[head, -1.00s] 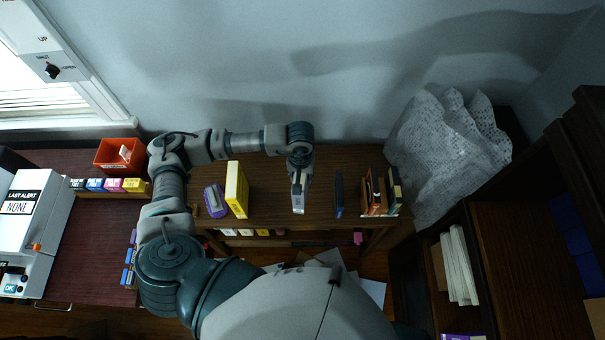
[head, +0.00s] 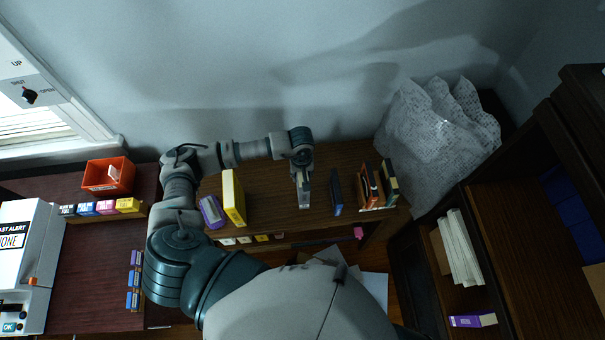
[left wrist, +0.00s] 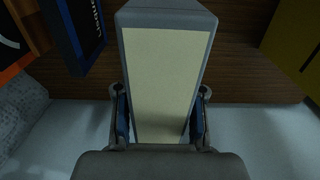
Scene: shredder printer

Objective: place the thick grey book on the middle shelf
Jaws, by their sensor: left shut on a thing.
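The thick grey book (left wrist: 168,75) fills the middle of the left wrist view, with its pale page edges facing the camera. My left gripper (left wrist: 160,122) is shut on it, one finger on each side. In the head view my left gripper (head: 303,178) holds the grey book (head: 305,195) upright over the top of the low brown bookcase (head: 272,205), between the yellow book and the dark blue book. Whether the book touches the wood cannot be told. Shelves below this top are mostly hidden; a lower row of items shows at its front. My right gripper is not in view.
A yellow book (head: 233,197) and purple item (head: 211,212) stand left of the gripper. A dark blue book (head: 337,192) and several other books (head: 369,185) stand right. Crumpled wrapping (head: 435,150) is beyond them.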

